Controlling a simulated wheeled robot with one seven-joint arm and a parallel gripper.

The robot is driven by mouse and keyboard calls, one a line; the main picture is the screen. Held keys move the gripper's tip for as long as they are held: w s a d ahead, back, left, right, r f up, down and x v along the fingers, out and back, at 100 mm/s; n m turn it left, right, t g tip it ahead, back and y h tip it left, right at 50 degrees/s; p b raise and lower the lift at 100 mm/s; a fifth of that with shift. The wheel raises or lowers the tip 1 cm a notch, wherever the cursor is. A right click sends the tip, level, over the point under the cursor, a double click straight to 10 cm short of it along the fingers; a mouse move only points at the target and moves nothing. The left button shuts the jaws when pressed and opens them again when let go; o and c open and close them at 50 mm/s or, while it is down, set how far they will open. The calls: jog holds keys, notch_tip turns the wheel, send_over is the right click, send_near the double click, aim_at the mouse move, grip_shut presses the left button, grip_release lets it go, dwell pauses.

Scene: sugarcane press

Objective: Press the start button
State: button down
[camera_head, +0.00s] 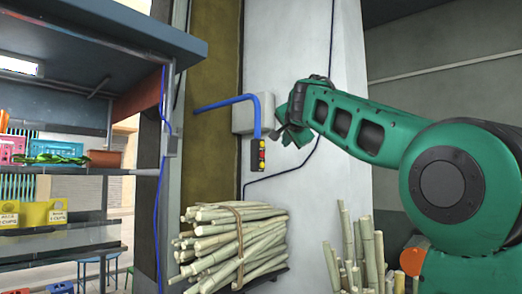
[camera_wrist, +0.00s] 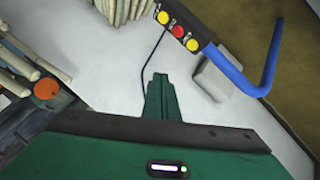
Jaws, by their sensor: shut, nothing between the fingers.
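A dark control box with a red button between two yellow ones hangs at the end of a blue pipe on the wall. Its buttons (camera_head: 262,155) show small in the head view. In the wrist view the red button (camera_wrist: 178,31) and the yellow buttons (camera_wrist: 163,17) (camera_wrist: 193,45) are clear at the top; I cannot read which is the start button. My green gripper (camera_head: 283,133) is just above and to the right of the box in the head view. Its closed fingers (camera_wrist: 158,92) are empty and appear apart from the buttons.
A blue pipe (camera_head: 228,102) runs to the box from the left. A grey wall box (camera_head: 251,113) sits behind it. Tied sugarcane (camera_head: 232,240) lies below; loose upright canes (camera_head: 352,255) stand lower right. A shelf stall (camera_head: 75,172) stands at left.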

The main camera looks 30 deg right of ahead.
jog(key=w+a, duration=0.2)
jog(key=w, duration=0.4)
jog(key=shift+w+a, duration=0.25)
jog(key=shift+w, duration=0.05)
jog(key=shift+w+a, duration=0.3)
jog(key=shift+w, duration=0.4)
dwell(2.6)
jog(key=shift+s, duration=0.15)
dwell(0.3)
jog(key=shift+s+d, duration=0.3)
jog(key=shift+s, duration=0.4)
jog(key=s, duration=0.1)
jog(key=s+d, duration=0.1)
jog(key=s, duration=0.2)
jog(key=shift+s+d, duration=0.35)
dwell(0.7)
